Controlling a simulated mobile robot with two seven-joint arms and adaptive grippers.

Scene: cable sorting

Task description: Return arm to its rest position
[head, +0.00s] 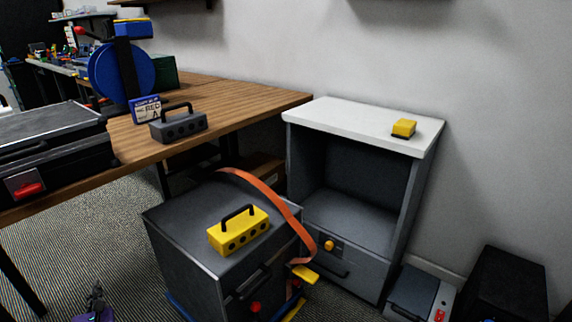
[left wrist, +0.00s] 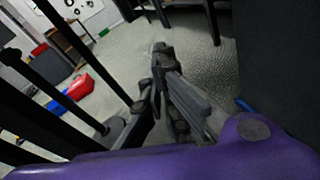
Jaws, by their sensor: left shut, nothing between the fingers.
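My left gripper (head: 95,299) shows at the bottom left edge of the head view, low beside the table and apart from everything. In the left wrist view its dark fingers (left wrist: 160,62) are together with nothing between them. A yellow block with a black handle and round holes (head: 238,232) stands on the dark grey cabinet (head: 172,215). A similar grey block (head: 178,124) stands on the wooden table (head: 235,100). An orange cable (head: 268,193) arches over the cabinet's right side to a yellow plug (head: 303,273). My right gripper is not in view.
A white-topped cabinet (head: 340,117) with a small yellow block (head: 403,128) stands by the wall. A black case (head: 60,140), a label box (head: 146,109) and a blue reel (head: 122,72) are on the table. Red things (left wrist: 80,87) lie on the carpet behind.

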